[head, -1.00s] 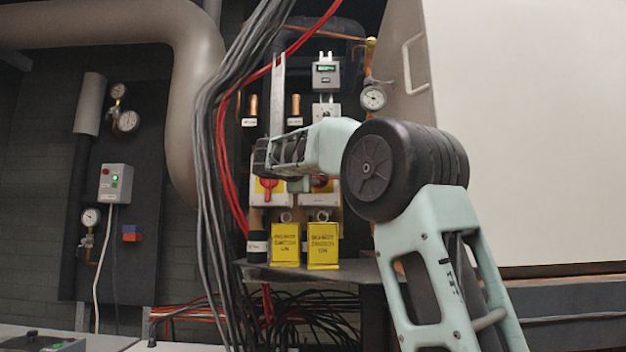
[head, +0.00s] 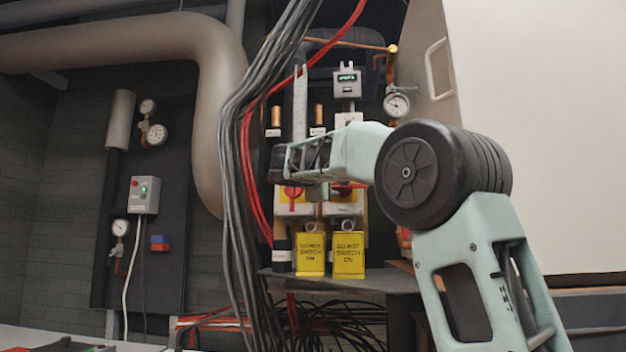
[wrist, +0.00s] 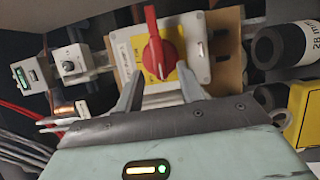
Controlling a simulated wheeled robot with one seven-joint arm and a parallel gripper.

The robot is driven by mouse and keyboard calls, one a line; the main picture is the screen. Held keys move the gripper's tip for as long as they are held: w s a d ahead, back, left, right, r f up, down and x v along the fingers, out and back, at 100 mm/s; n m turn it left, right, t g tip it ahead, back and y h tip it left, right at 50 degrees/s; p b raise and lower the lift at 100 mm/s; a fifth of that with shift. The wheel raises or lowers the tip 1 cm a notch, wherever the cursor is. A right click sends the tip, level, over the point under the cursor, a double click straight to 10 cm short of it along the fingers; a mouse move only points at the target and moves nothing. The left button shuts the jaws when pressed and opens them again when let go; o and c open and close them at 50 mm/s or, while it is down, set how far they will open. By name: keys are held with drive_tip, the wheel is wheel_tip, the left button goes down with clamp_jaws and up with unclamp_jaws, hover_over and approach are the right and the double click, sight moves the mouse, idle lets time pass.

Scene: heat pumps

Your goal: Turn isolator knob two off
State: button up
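Two isolators with red knobs sit side by side on the panel. In the head view the left red knob (head: 292,194) looks roughly upright, and the right red knob (head: 346,187) is partly hidden by my arm. My gripper (head: 318,192) is in front of them, between the two. In the wrist view one red knob (wrist: 154,50) on a grey and yellow isolator box (wrist: 196,56) lies ahead of the fingers; it looks like the right isolator. My gripper (wrist: 158,90) is open and empty, its fingers apart, with the knob beyond the tips. I cannot see contact.
Two yellow tags, the left one (head: 310,254) and the right one (head: 348,254), stand below the isolators on a dark shelf (head: 385,283). Grey cables (head: 240,150) and red cables hang close on the left. A large pale panel (head: 550,130) fills the right.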

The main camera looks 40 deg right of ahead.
drive_tip(key=b+v, duration=0.1)
drive_tip(key=v, duration=1.3)
drive_tip(key=shift+a+b, duration=0.35)
drive_tip(key=shift+b, duration=0.05)
